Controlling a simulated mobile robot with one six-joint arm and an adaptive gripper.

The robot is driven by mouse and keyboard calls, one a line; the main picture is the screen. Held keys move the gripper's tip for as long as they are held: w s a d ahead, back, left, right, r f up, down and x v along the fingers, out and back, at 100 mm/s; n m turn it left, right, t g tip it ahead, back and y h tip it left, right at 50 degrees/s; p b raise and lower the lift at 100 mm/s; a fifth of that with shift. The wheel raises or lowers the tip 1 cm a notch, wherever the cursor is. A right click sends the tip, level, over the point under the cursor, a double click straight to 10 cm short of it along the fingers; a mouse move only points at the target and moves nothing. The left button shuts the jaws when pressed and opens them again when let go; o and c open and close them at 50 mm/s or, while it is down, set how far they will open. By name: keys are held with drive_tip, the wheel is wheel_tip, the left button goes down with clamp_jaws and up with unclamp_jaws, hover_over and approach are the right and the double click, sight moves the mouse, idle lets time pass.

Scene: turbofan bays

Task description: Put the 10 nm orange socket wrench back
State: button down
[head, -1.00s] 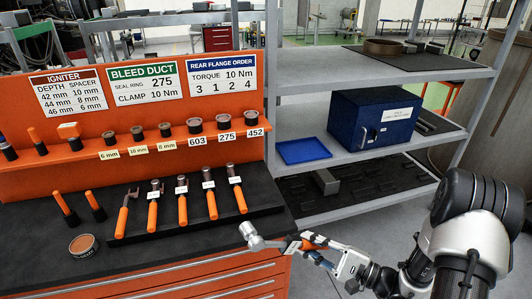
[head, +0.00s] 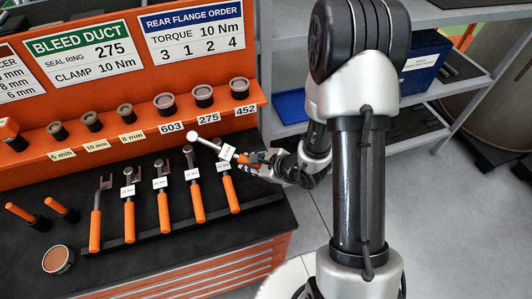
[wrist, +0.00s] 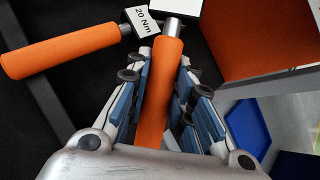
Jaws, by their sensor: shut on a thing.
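My gripper (head: 262,164) is shut on the orange handle of a socket wrench (head: 246,157). The wrench is held roughly level above the right end of the black rack (head: 258,205), its silver head pointing left. Its white tag (head: 226,152) is unreadable. In the wrist view the orange handle (wrist: 160,90) lies between the blue-padded fingers (wrist: 160,85). Several similar orange wrenches lean in the rack. The rightmost racked wrench (head: 230,193) is just below the held one. A wrench tagged 20 Nm (wrist: 60,50) lies left of my fingers in the wrist view.
Above the rack an orange ledge (head: 145,140) carries several sockets and rings with labels. A round tin (head: 58,260) and two small orange-handled tools stand at left. A grey shelf with a blue tray (head: 290,106) stands at right. The rack's right end is bare.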

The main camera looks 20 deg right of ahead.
sight(259, 166)
drive_tip(key=m+g, duration=0.1)
drive_tip(key=m, duration=0.1)
drive_tip(key=s+d+r+m+h+p, duration=0.1)
drive_tip(key=shift+s+m+g+h, duration=0.3)
drive_tip(key=shift+m+g, duration=0.1)
drive_tip(key=m, duration=0.1)
drive_tip(key=d+m+g+p, duration=0.1)
drive_tip(key=m, duration=0.1)
drive_tip(key=shift+s+d+r+g+p, duration=0.15)
drive_tip(key=shift+s+r+g+p, duration=0.15)
drive_tip(key=shift+g, duration=0.1)
drive_tip(key=m, duration=0.1)
drive_tip(key=d+m, duration=0.1)
drive_tip(key=m+p, duration=0.1)
drive_tip(key=shift+s+d+r+m+g, duration=0.3)
drive_tip(key=shift+s+d+r+m, duration=0.05)
drive_tip(key=shift+d+m, duration=0.05)
drive_tip(key=shift+f+b, duration=2.55)
drive_tip(key=shift+b, duration=0.2)
drive_tip(key=shift+f+b, duration=1.4)
drive_tip(key=shift+b, duration=0.2)
drive_tip(key=c, duration=1.3)
unclamp_jaws()
